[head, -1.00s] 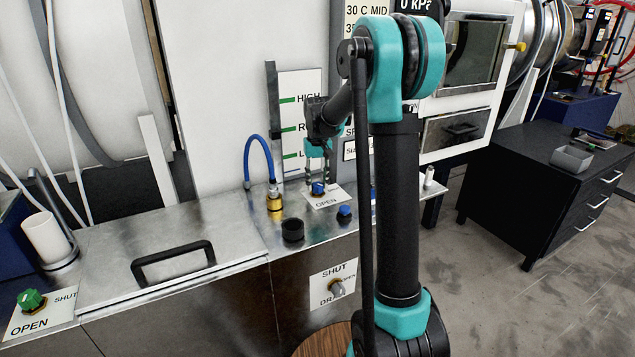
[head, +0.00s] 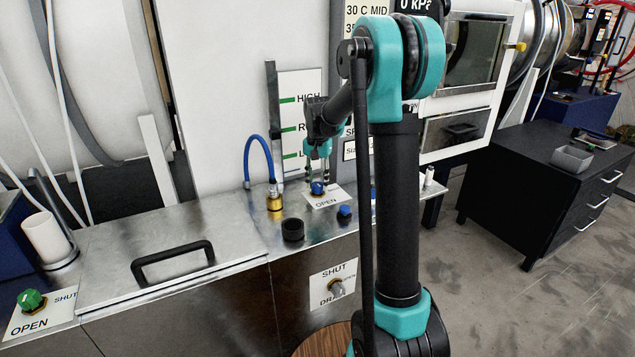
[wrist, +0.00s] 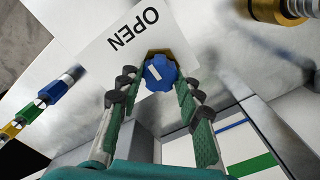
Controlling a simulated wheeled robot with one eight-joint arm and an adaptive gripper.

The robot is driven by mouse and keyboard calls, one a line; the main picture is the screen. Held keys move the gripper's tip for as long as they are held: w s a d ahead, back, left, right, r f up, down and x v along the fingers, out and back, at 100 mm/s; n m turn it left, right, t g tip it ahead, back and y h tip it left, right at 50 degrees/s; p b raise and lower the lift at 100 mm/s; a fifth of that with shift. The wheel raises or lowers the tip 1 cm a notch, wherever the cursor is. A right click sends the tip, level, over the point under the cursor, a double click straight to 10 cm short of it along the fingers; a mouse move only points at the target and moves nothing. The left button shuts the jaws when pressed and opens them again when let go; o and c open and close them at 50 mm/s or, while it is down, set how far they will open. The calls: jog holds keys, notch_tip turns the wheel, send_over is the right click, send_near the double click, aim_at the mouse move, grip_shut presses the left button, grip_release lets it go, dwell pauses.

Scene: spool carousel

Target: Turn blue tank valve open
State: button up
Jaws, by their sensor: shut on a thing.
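The blue tank valve knob (head: 317,189) stands on a white plate marked OPEN (head: 326,200) on the metal bench top. In the wrist view the ribbed blue knob (wrist: 161,73) has a white pointer mark and a brass-coloured base behind it. The word OPEN on the plate (wrist: 112,42) lies up and left of it there. My gripper (head: 318,182) points down over the knob. Its two green-padded fingers (wrist: 158,84) stand on either side of the knob, shut on it. The fingers hide parts of the plate.
A brass fitting with a blue hose (head: 274,200) stands just left of the plate. A black ring (head: 293,230) and a second blue knob (head: 344,212) sit in front. A green valve (head: 29,300) is far left. The level panel (head: 300,110) rises behind.

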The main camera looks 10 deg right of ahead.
aim_at(317, 184)
dwell(0.3)
jog(key=o, duration=1.2)
jog(key=shift+c, duration=0.2)
jog(key=shift+r, duration=0.1)
notch_tip(317, 184, up, 12)
jog(key=shift+s, duration=0.1)
